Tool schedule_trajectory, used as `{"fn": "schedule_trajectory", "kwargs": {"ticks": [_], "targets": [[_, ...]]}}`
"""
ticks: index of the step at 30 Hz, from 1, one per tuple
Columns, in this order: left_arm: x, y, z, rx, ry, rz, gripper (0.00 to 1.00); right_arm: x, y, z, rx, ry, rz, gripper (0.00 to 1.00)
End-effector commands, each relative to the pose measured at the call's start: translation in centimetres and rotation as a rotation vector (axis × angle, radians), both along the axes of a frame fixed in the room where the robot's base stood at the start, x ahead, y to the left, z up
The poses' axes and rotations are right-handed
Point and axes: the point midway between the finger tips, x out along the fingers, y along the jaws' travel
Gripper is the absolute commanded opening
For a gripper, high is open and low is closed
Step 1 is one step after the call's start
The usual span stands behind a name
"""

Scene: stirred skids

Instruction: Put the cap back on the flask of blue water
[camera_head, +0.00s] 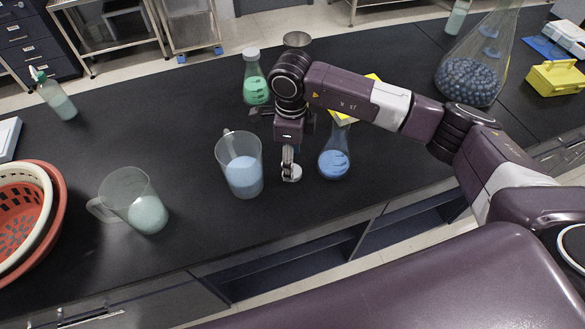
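The flask of blue water (335,163) stands on the black bench, just right of my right gripper, and its neck shows no cap. My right gripper (288,166) points straight down with its fingertips at a small white round cap (293,175) low over or on the bench. The fingers look close together from this side, and I cannot tell whether they grip the cap. My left gripper is not in view.
A beaker of blue liquid (243,175) stands close left of my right gripper. A jug of pale liquid (142,208) and stacked baskets (50,215) are further left. A capped flask of green liquid (254,84) and a metal funnel-shaped thing (297,40) stand behind. A yellow box (556,77) is far right.

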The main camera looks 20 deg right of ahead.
Motion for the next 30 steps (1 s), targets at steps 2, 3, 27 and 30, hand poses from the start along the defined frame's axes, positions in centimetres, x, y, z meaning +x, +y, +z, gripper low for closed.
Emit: {"fn": "schedule_trajectory", "kwargs": {"ticks": [2,3,27,30], "targets": [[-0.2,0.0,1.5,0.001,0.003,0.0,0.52,-0.2,0.1,-0.7,0.0,0.006,-0.002,0.56],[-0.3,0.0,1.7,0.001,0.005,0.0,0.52,-0.3,0.1,-1.3,0.0,0.004,-0.003,0.56],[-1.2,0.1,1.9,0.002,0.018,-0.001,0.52,-0.1,0.1,-3.4,0.001,0.0,-0.002,0.27],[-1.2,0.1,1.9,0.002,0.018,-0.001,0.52,-0.1,0.1,-3.4,0.001,0.0,-0.002,0.26]]}}
